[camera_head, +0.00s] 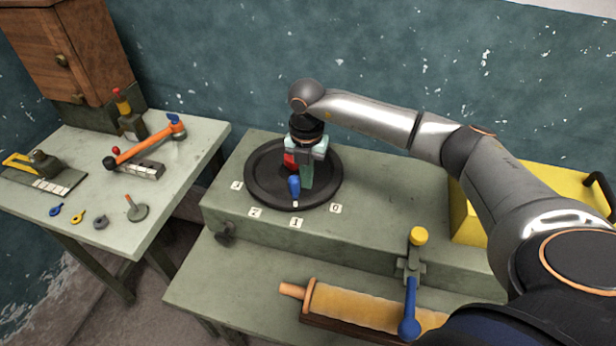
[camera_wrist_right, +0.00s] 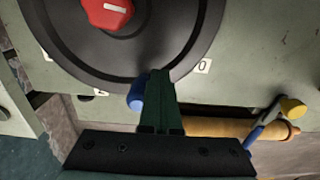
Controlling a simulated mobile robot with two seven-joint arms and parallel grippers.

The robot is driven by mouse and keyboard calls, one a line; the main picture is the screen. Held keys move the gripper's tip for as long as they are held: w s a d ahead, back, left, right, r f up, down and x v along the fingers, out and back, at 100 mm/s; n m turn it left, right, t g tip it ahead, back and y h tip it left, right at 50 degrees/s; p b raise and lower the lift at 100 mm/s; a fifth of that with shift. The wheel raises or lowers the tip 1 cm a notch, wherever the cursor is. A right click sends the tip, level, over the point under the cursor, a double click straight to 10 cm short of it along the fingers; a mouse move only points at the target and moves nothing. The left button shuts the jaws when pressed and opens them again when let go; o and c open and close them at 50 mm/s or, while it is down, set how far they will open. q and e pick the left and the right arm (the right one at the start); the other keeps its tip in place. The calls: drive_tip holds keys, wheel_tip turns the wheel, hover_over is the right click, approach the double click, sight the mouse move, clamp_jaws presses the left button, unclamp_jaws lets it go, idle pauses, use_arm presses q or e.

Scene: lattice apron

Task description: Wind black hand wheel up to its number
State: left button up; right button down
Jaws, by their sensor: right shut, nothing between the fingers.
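The black hand wheel (camera_head: 262,190) lies flat on the grey-green bench top, with a red hub (camera_wrist_right: 106,14) bearing a white mark. Its blue handle (camera_head: 294,186) stands at the front rim, with a white tip in line with tag 1 (camera_head: 296,222). Tags 2 (camera_head: 255,212) and 0 (camera_head: 335,209) sit on either side, and another tag (camera_head: 237,186) lies farther left. My right gripper (camera_head: 307,184) is over the wheel, its green fingers shut and empty, just right of the blue handle. In the wrist view the handle (camera_wrist_right: 136,95) is beside the fingers (camera_wrist_right: 160,75); contact is unclear.
A blue lever with a yellow knob (camera_head: 418,236) and a yellow roller (camera_head: 365,308) are at the front right. A yellow box (camera_head: 540,200) stands at right. The left table (camera_head: 190,160) holds an orange-handled tool (camera_head: 145,146) and small parts. The bench right of the wheel is clear.

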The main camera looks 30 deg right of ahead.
drive_tip(key=shift+w+a, duration=0.1)
idle(0.4)
drive_tip(key=shift+s+d+p, duration=0.15)
drive_tip(key=shift+s+d, duration=0.25)
drive_tip(key=shift+d, duration=0.25)
drive_tip(key=shift+s+d+p, duration=0.15)
drive_tip(key=shift+s+d, duration=0.25)
drive_tip(key=shift+d, duration=0.25)
wheel_tip(320, 180, up, 8)
idle(0.8)
idle(0.5)
